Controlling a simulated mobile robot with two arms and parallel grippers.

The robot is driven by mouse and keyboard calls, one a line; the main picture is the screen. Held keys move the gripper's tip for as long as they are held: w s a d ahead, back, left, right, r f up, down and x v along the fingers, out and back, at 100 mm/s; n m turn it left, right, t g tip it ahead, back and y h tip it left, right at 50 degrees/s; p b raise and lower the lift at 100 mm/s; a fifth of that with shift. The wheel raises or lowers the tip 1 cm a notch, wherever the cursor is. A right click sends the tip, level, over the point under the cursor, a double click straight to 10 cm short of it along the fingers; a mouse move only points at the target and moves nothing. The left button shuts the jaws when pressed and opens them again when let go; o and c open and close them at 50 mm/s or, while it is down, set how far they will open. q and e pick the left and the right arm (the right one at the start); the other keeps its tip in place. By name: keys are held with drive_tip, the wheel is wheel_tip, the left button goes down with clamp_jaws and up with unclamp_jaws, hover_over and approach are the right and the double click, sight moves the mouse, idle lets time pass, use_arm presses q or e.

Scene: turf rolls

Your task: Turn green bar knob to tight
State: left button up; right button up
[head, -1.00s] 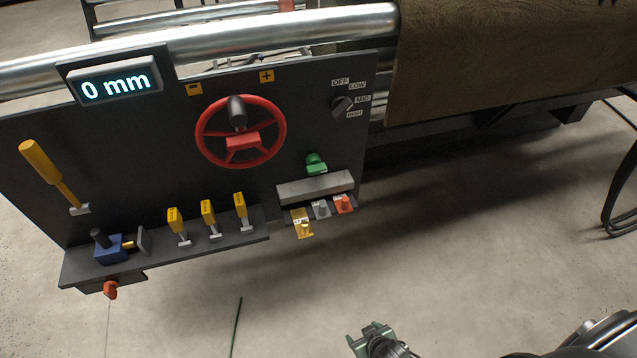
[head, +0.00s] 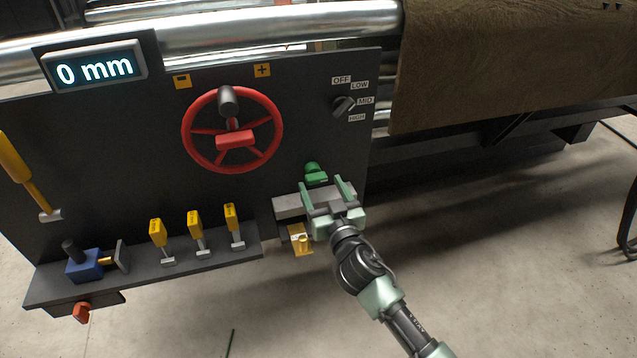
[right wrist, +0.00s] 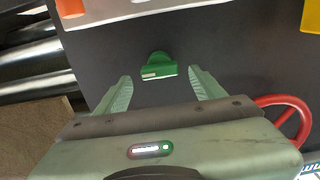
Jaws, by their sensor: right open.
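The green bar knob (head: 316,173) sits on the dark panel (head: 140,140), below and right of the red wheel. It also shows in the right wrist view (right wrist: 158,66), ahead of the fingers and near the middle of the gap between them. My right gripper (head: 325,187) is open and empty, just below the knob in the head view. In the right wrist view its fingertips (right wrist: 160,80) stand apart, with no visible contact with the knob. A tight marking cannot be made out. My left gripper is not in view.
A grey ledge (head: 287,206) juts out below the knob, partly behind my right gripper, with a yellow tag (head: 299,240) under it. The red wheel (head: 232,131) is up left, and the black selector knob (head: 343,105) up right. Yellow levers (head: 195,232) stand left.

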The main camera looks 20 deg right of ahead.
sight(315, 175)
drive_tip(key=shift+w+a, duration=0.1)
drive_tip(key=shift+w, duration=1.25)
drive_tip(key=c, duration=1.4)
drive_tip(key=shift+o, duration=0.2)
